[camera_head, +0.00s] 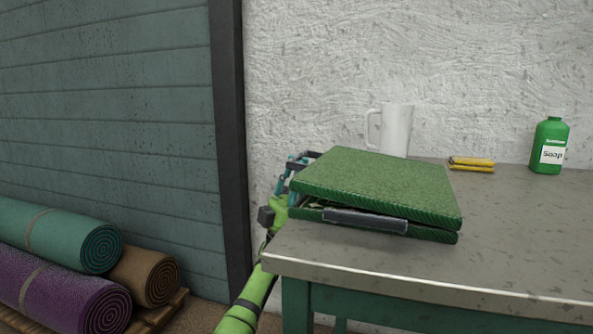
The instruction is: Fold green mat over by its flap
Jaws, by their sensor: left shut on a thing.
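The green mat (378,185) lies near the left end of the grey table, folded over on itself. Its upper layer sits above the lower layer (432,235), with a narrow gap between them at the front and left. A dark grey strip (365,220) shows at the front between the layers; I cannot tell what it belongs to. My left gripper (297,178) is at the mat's left edge, shut on the mat, its fingertips partly hidden by the upper layer. The flap cannot be made out separately. My right gripper is not in view.
A white mug (397,130) stands right behind the mat. Yellow items (472,164) and a green soap bottle (549,146) stand farther right. The table top (520,230) is clear at front right. Rolled rugs (65,240) lie on a pallet at lower left.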

